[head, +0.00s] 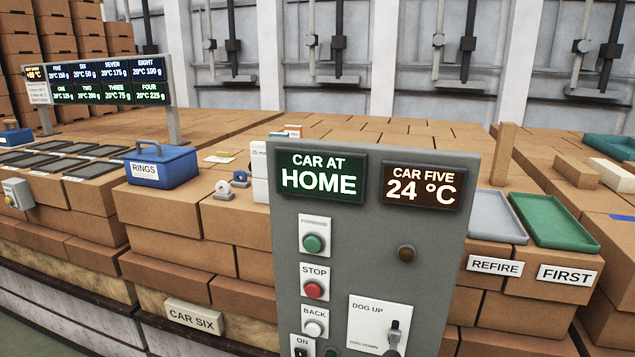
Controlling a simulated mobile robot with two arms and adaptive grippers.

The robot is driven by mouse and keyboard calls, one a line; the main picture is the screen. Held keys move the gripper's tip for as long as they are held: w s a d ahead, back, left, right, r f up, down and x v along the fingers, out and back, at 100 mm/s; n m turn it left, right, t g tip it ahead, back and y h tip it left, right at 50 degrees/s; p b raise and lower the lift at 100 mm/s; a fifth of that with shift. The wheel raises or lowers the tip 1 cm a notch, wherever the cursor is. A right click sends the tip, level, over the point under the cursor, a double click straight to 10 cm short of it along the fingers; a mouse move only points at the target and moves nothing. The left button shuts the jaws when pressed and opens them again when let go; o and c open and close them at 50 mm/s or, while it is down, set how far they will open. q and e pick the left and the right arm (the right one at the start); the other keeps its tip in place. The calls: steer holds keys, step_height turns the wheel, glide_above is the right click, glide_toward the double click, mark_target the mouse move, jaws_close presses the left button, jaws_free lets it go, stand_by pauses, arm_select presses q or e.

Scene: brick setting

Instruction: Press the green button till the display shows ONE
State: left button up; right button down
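The green button (313,244) sits on a grey control panel (375,240) under a label that seems to read FORWARD. The display (321,177) at the panel's upper left reads CAR AT HOME in white on dark green. A second display (422,187) beside it reads CAR FIVE 24 °C. Below the green button are a red STOP button (314,290) and a white BACK button (313,329). Neither of my grippers can be made out in the head view.
A DOG UP lever switch (394,331) and a dark brown lamp (406,253) are on the panel's right half. A blue RINGS box (163,168) stands on bricks at left. A green tray (553,220) and a grey tray (496,217) lie at right.

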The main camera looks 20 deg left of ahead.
arm_select(q)
steer(key=c, duration=1.1)
steer(key=shift+a, duration=0.1)
jaws_close()
steer(key=shift+w+a, duration=0.15)
steer(key=shift+a, duration=0.05)
